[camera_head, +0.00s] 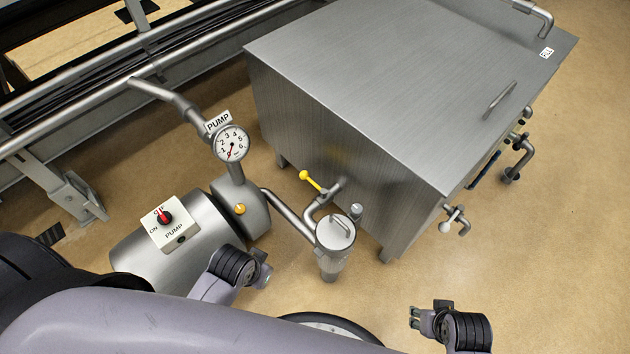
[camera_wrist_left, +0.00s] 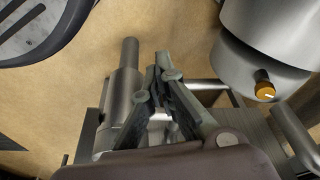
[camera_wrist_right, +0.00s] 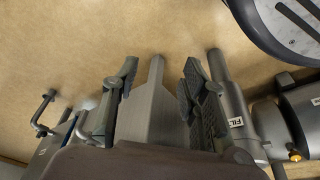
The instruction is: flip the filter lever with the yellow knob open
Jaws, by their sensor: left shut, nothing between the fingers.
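The lever with the yellow knob (camera_head: 312,181) sticks out up and left from the pipe beside the filter (camera_head: 335,234), against the front of the steel hood. The filter is a steel canister with a handle on its lid. It also shows in the right wrist view (camera_wrist_right: 237,112). The yellow-knob lever cannot be made out in either wrist view. My left gripper (camera_head: 262,270) is left of and below the filter, apart from the lever; its fingers meet in the left wrist view (camera_wrist_left: 163,68). My right gripper (camera_head: 428,314) is lower right, fingers spread and empty in the right wrist view (camera_wrist_right: 160,72).
The pump (camera_head: 185,240) with its red switch stands left of the filter, with a gauge (camera_head: 231,143) above. A grey-knobbed lever (camera_head: 356,211) sits close right of the filter. The steel hood (camera_head: 400,90) fills the back. Floor (camera_head: 560,240) at right is clear.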

